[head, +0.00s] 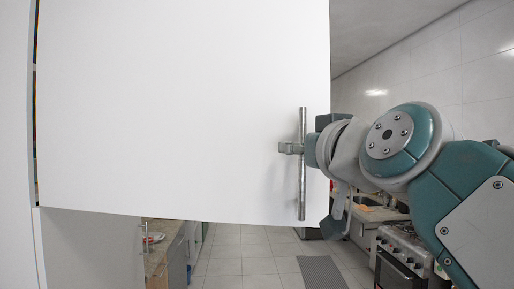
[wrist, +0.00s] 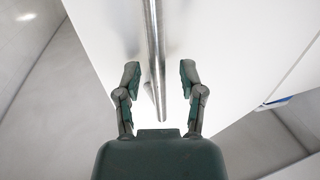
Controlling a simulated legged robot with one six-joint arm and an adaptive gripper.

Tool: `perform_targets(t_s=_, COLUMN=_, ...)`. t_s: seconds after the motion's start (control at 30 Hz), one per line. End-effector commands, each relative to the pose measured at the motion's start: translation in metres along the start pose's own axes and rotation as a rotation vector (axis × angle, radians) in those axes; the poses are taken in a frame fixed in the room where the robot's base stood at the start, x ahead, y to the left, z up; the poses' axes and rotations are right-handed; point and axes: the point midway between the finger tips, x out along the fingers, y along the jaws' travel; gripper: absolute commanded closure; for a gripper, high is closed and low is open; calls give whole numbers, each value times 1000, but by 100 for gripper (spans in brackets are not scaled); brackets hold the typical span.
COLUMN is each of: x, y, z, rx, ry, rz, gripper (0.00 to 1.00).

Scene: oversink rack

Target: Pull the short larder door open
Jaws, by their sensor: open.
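The short larder door (head: 180,100) is a white panel that fills the upper left of the head view. It stands swung out from the cabinet, with a narrow gap along its left edge. A vertical metal bar handle (head: 303,165) is on its right side. My gripper (head: 290,147) is at the handle, about mid-height. In the wrist view the handle (wrist: 154,50) passes between the two open fingers (wrist: 160,80), with space on both sides. The door face (wrist: 230,50) lies behind them.
Below the door, a counter (head: 158,260) shows at the left. A stove (head: 400,255) and further counter stand at the right, beneath my arm. The tiled floor (head: 235,255) between them is open, with a grey mat (head: 322,272) on it.

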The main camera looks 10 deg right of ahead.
Motion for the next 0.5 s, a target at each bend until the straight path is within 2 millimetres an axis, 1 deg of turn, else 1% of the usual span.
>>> perform_targets(t_s=0.07, x=-3, y=0, z=0, rx=0, ry=1, rz=1, gripper=49)
perform_targets(t_s=0.17, x=-13, y=1, z=0, rx=1, ry=2, rz=3, gripper=49)
perform_targets(t_s=0.4, x=-62, y=0, z=0, rx=-1, ry=4, rz=7, gripper=49)
perform_targets(t_s=0.5, x=-74, y=1, z=1, rx=0, ry=0, rz=8, gripper=49)
